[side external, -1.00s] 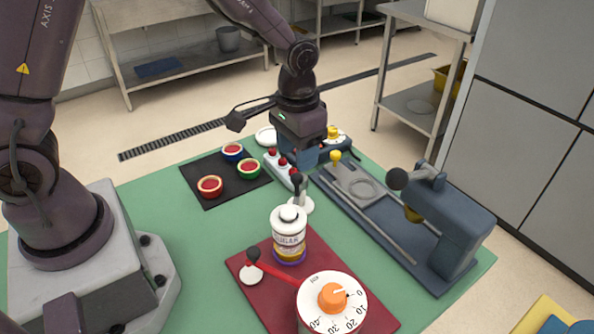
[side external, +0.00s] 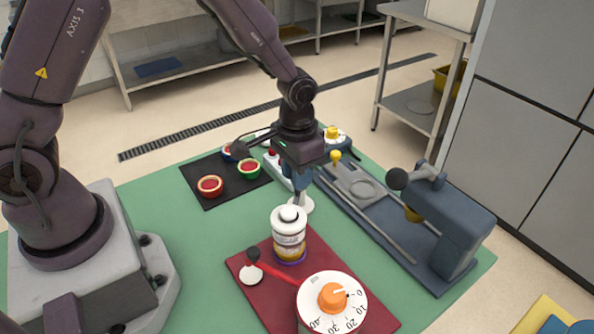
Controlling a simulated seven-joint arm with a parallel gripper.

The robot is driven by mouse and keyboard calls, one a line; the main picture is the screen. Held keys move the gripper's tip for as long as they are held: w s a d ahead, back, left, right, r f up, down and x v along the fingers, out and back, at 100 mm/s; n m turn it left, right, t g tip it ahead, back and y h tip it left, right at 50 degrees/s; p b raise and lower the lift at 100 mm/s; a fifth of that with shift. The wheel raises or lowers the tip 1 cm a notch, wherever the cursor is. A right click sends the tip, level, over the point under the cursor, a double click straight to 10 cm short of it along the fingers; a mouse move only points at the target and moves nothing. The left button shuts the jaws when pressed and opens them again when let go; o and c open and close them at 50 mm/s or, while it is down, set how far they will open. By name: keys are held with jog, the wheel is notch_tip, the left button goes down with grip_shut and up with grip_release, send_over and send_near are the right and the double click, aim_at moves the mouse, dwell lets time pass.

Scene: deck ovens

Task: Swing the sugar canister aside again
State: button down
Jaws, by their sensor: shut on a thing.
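The sugar canister (side external: 289,240) is white with a label and a purple base ring. It stands upright on the back part of the dark red mat (side external: 262,300). My gripper (side external: 299,197) is just behind the canister, pointing down, with its fingers low over a small white round base (side external: 308,206). It is shut on the dark-topped post that rises from this base; the fingers hide most of the post. I cannot tell whether the post is joined to the canister.
A white dial with an orange knob (side external: 332,297) and a red arm (side external: 280,269) are in front of the canister. A blue-grey slide machine (side external: 445,225) stands to the right. A black mat with ringed cups (side external: 210,186) lies at left. Green table is bare left of the canister.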

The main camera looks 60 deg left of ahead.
jog(key=shift+s+a+m, duration=0.1)
jog(key=shift+m, duration=0.2)
jog(key=shift+s+a+m, duration=0.15)
jog(key=shift+a+m, duration=0.55)
jog(key=shift+m, duration=1.25)
jog(key=shift+s+a+m, duration=0.2)
jog(key=shift+a+m, duration=0.5)
jog(key=shift+m, duration=1.3)
jog(key=shift+s+a+m, duration=0.15)
jog(key=shift+a+m, duration=0.55)
jog(key=shift+m, duration=1.25)
jog(key=c, duration=0.9)
grip_release()
jog(key=shift+c, duration=0.2)
notch_tip(320, 180, up, 13)
